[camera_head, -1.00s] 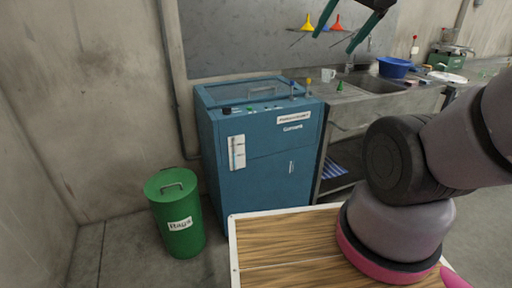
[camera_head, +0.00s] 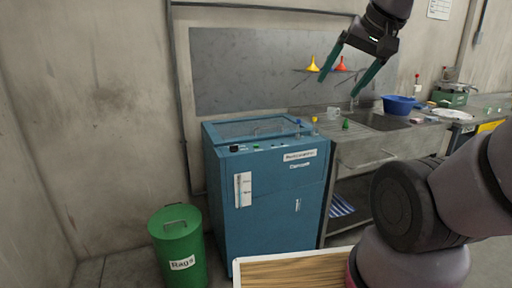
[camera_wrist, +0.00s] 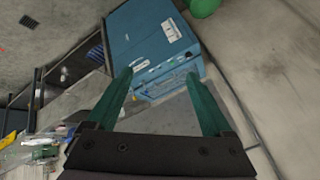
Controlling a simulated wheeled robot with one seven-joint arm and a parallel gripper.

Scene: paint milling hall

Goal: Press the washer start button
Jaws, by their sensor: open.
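The washer (camera_head: 268,195) is a blue cabinet with a window in its top and a labelled front. A row of small controls runs along its top front edge, with a black knob (camera_head: 234,148) at the left and a small green button (camera_head: 257,147) beside it. The washer also shows in the wrist view (camera_wrist: 150,38), beyond my fingers. My gripper (camera_head: 350,82) is open and empty, with two green fingers. It is up and to the right of the washer, in front of the wall, apart from everything. Which control is the start button cannot be read.
A green rags bin (camera_head: 178,245) stands left of the washer. A steel sink bench (camera_head: 375,145) to the right carries a blue basin (camera_head: 398,104), a white mug (camera_head: 333,113) and small items. Yellow and red funnels (camera_head: 313,65) sit on a wall shelf. A wood-topped surface (camera_head: 290,272) is in front.

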